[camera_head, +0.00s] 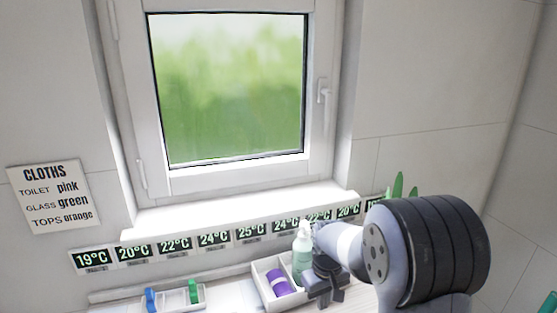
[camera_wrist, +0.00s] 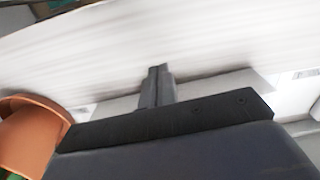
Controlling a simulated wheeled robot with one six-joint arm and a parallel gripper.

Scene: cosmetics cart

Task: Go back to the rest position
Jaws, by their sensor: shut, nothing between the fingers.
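My gripper (camera_wrist: 158,72) is shut and empty, its two dark fingers together in the middle of the wrist view. Beyond the fingers in that view is a pale, streaked surface (camera_wrist: 100,50). In the head view my arm reaches in from the lower right, and the dark gripper body is low in the picture, just right of a white tray (camera_head: 259,282) and in front of a pale green bottle (camera_head: 302,262). The fingertips are hard to make out there. I cannot tell whether the gripper touches the bottle or tray.
The tray holds a purple cylinder (camera_head: 279,283). A smaller white tray with a blue item (camera_head: 151,300) and a green item (camera_head: 193,291) stands further left. A terracotta pot (camera_wrist: 28,135) is at the wrist view's left. Temperature labels (camera_head: 212,239) line the wall below the window.

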